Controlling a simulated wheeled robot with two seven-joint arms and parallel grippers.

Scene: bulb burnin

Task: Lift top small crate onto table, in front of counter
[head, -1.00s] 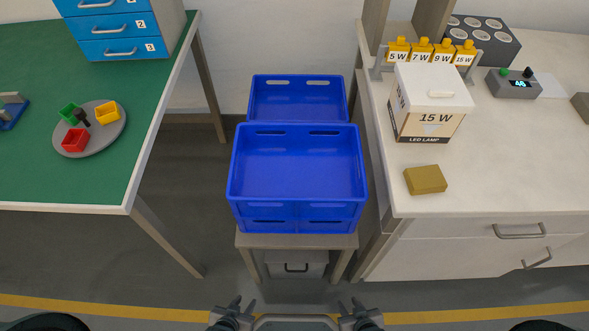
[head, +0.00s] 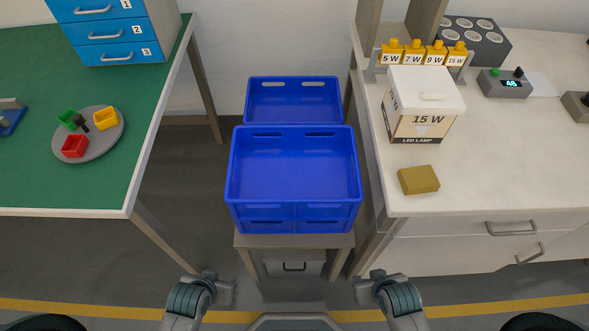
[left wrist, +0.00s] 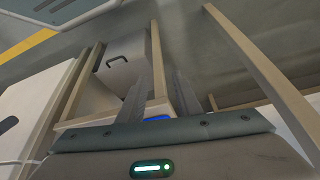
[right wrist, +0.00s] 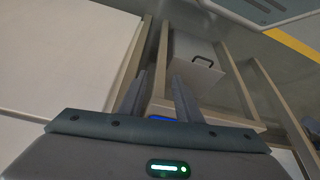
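A blue open crate (head: 294,165) sits on top of a stack on a low stand (head: 296,241) between the two tables. It looks empty, and the front of another blue crate (head: 294,226) shows below it. Another blue crate (head: 293,103) stands behind. My left gripper (head: 222,287) and right gripper (head: 367,286) are low, in front of the stand on either side, apart from the crates. Both look empty. In the left wrist view the fingers (left wrist: 163,75) are spread, and in the right wrist view the fingers (right wrist: 159,78) are also spread.
The white counter (head: 460,190) at right holds a lamp box (head: 420,107), a mustard block (head: 418,180) and devices. The green table (head: 70,185) at left holds a grey plate (head: 100,145) with small bins; its near half is mostly clear. A grey drawer box (head: 290,268) sits under the stand.

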